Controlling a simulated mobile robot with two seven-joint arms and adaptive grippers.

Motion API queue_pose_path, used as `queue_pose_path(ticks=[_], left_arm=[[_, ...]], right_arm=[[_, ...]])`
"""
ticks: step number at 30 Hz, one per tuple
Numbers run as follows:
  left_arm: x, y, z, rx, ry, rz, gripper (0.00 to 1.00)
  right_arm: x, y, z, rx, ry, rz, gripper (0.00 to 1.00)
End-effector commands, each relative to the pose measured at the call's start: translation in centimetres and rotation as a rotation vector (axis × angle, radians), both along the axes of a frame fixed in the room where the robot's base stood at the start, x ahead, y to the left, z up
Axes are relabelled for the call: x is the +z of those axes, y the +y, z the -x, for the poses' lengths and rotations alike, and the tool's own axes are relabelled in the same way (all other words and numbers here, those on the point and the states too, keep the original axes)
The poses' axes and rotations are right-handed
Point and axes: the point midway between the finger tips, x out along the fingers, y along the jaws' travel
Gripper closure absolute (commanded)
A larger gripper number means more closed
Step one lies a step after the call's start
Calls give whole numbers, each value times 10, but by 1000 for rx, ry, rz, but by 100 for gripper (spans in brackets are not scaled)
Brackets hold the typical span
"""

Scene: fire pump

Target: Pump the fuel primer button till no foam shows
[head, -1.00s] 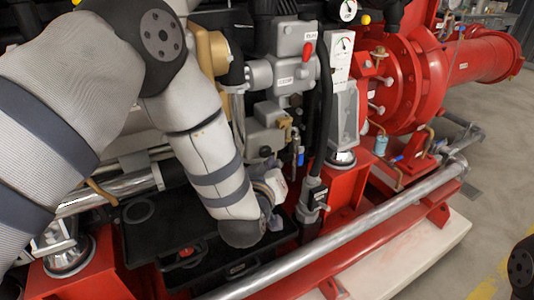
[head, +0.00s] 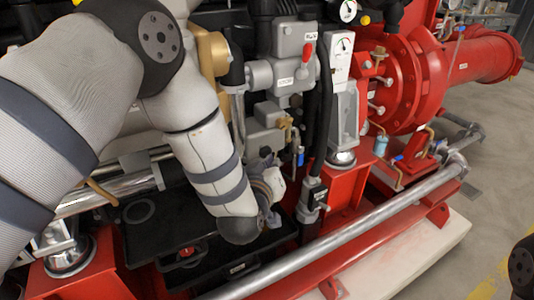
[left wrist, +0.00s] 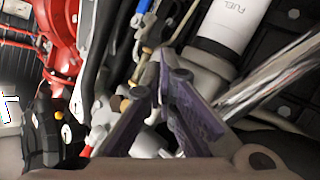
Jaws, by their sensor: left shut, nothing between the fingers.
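My left gripper (left wrist: 158,82) shows in the left wrist view with its two fingers brought together and nothing between them. Its tips lie in front of grey metal fittings. A white cylinder marked FUEL (left wrist: 222,32), with a grey head, stands just beyond and to the right of the tips. I cannot pick out the primer button or any foam; the fingers cover part of that spot. In the head view my left arm reaches down to the engine's side and its wrist bends back up, with the gripper mostly hidden.
A silver pipe (head: 340,238) runs along the front of the red base. A black tray (head: 140,236) lies below my left arm. A grey unit with a red lever (head: 307,52) stands above, beside a gauge column (head: 341,60). Open floor (head: 497,130) is at the right.

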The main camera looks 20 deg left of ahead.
Motion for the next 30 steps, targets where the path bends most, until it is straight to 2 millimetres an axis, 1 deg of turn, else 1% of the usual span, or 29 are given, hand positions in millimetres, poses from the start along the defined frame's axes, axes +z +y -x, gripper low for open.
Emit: queue_pose_path(ticks=[30], left_arm=[[0,7,-7,1,-2,1,100]], right_arm=[[0,0,0,0,1,0,66]])
